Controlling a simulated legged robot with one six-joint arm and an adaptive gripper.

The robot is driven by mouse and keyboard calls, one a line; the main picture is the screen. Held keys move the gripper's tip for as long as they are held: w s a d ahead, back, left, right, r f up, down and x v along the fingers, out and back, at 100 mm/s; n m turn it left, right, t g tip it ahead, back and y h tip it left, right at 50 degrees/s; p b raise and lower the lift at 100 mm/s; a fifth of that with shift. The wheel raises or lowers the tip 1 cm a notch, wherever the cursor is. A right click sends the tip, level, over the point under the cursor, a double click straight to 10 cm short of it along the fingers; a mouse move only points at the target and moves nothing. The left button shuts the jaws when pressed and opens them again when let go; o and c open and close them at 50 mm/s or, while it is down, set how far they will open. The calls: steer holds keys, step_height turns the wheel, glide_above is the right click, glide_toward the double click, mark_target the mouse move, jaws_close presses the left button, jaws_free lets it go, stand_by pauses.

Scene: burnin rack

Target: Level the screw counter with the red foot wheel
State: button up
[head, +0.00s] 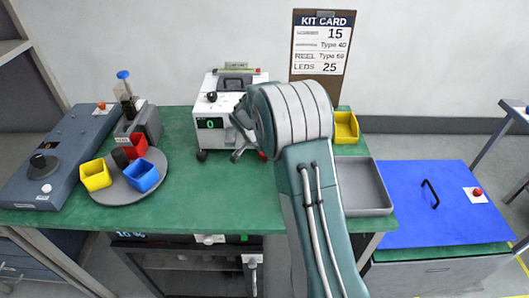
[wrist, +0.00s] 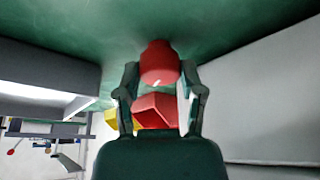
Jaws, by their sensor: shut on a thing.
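The screw counter (head: 211,137) is a white box with a dark panel and a green "0" display, standing on the green bench. A yellow-green strip like a level vial (head: 237,71) lies along its top; its bubble is too small to read. The red foot wheel (wrist: 158,60) shows between my fingers in the wrist view. A sliver of red shows low at the counter's right in the head view. My gripper (wrist: 161,80) is shut on the wheel, one finger on each side. My arm hides the counter's right part in the head view.
Left of the counter, a round grey tray (head: 121,192) carries yellow, red and blue bins. A grey console (head: 57,150) stands at the far left. A grey tray (head: 366,188) and a yellow bin (head: 346,127) lie right of my arm. The bench centre is clear.

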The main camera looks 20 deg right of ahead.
steer(key=shift+a+f+m+g, duration=0.15)
steer(key=shift+m+g, duration=0.15)
steer(key=shift+m, duration=0.2)
steer(key=o, duration=1.2)
steer(key=shift+c, duration=0.2)
steer(key=shift+w, duration=0.1)
